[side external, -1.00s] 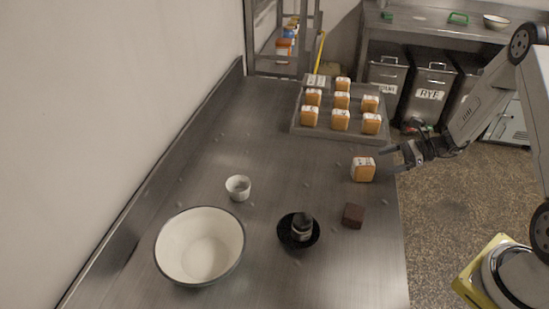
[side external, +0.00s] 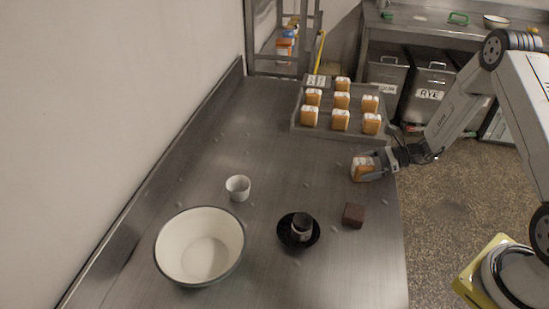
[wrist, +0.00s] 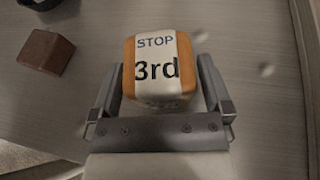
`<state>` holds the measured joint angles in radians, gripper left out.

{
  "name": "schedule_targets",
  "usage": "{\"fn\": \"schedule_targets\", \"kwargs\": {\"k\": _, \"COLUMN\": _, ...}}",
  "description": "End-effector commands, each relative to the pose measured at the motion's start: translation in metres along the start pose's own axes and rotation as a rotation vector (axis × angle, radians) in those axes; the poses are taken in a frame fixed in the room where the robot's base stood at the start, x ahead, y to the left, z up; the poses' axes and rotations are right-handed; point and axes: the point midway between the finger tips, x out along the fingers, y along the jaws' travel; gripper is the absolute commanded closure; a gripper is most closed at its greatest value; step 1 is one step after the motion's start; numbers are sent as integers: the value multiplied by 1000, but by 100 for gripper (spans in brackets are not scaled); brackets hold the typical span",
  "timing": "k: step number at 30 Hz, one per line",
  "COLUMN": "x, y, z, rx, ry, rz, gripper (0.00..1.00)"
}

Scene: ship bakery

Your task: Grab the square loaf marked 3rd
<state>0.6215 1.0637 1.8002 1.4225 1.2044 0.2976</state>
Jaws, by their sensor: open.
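The square loaf marked 3rd (wrist: 158,70) is orange-brown with a white band that reads "STOP 3rd" in the wrist view. It stands alone on the steel counter near its right edge, and it also shows in the side view (side external: 358,169). My gripper (wrist: 158,85) is open, with one finger on each side of the loaf. In the side view my gripper (side external: 370,168) reaches in from the right and hides part of the loaf. I cannot tell whether the fingers touch it.
A tray (side external: 340,133) of several banded loaves stands behind. A dark brown block (side external: 353,215), a black dish (side external: 284,236) with a dark cup (side external: 303,226), a white ramekin (side external: 238,187) and a large white bowl (side external: 200,247) stand on the counter. The counter's middle is clear.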

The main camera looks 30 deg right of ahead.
Motion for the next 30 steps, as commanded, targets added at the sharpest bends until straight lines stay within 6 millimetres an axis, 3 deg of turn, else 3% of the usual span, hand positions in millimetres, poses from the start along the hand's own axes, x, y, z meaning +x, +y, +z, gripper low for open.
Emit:
{"fn": "schedule_targets", "kwargs": {"k": 5, "x": 10, "y": 0, "z": 0, "rx": 0, "ry": 1, "rz": 0, "gripper": 0}}
{"fn": "schedule_targets", "kwargs": {"k": 19, "x": 11, "y": 0, "z": 0, "rx": 0, "ry": 1, "rz": 0, "gripper": 0}}
{"fn": "schedule_targets", "kwargs": {"k": 20, "x": 11, "y": 0, "z": 0, "rx": 0, "ry": 0, "rz": 0, "gripper": 3}}
{"fn": "schedule_targets", "kwargs": {"k": 27, "x": 11, "y": 0, "z": 0, "rx": 0, "ry": 0, "rz": 0, "gripper": 78}}
{"fn": "schedule_targets", "kwargs": {"k": 30, "x": 11, "y": 0, "z": 0, "rx": 0, "ry": 0, "rz": -1, "gripper": 78}}
